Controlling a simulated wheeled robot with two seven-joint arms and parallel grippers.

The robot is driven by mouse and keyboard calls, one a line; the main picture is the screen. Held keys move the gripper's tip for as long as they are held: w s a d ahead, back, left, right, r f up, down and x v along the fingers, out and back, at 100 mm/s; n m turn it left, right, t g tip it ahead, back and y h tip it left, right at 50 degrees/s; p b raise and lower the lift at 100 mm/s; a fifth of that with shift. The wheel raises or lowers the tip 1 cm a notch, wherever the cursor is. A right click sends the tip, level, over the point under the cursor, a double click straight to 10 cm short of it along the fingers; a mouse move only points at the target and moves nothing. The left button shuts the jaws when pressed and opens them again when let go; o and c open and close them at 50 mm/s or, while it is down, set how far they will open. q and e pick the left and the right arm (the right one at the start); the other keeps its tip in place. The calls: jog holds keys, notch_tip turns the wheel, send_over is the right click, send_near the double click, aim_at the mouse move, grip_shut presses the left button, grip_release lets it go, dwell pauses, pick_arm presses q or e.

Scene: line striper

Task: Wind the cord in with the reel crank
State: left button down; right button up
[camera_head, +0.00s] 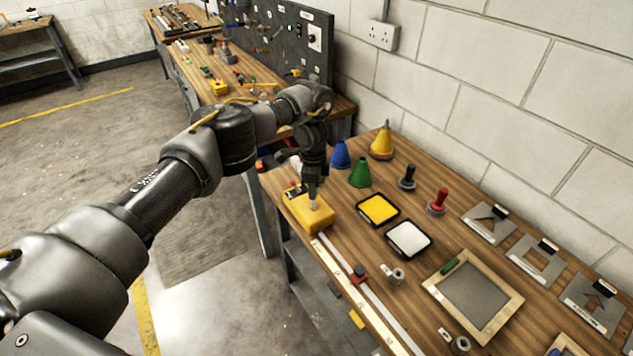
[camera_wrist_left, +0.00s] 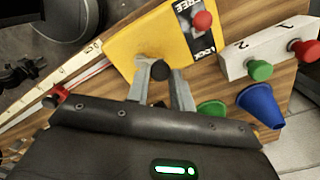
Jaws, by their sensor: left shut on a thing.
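The yellow reel box (camera_head: 322,219) sits near the left edge of the wooden bench; it also shows in the left wrist view (camera_wrist_left: 133,45). Its top carries a black label reading FREE and LOCK, with a red knob (camera_wrist_left: 203,20) over it. My left gripper (camera_head: 313,204) points down onto the box. In the left wrist view its two fingers (camera_wrist_left: 160,72) are shut on a dark crank knob (camera_wrist_left: 160,69). The crank arm is mostly hidden. A thin reddish cord (camera_wrist_left: 96,71) runs from the box along a ruler strip (camera_wrist_left: 45,103). My right gripper is not in view.
A red clip (camera_head: 358,273) sits on the ruler strip. Blue (camera_head: 341,155) and green (camera_head: 359,173) cones, yellow (camera_head: 378,209) and white (camera_head: 408,238) pads stand close to the reel. A white block (camera_wrist_left: 268,55) with green and red knobs is nearby.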

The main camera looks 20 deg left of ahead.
pick_arm(q)
jog(key=n+p, duration=0.2)
jog(key=a+n+p, duration=0.1)
jog(key=n, duration=0.1)
jog(key=shift+s+r, duration=0.2)
jog(key=shift+r, duration=0.05)
jog(key=shift+s+a+f+n+p, duration=0.15)
jog(key=shift+n+p, duration=0.55)
jog(key=shift+n, duration=0.2)
jog(key=c, duration=1.2)
grip_release()
jog(key=shift+s, duration=0.1)
notch_tip(320, 180, up, 11)
jog(key=p, duration=0.2)
jog(key=shift+f, duration=0.15)
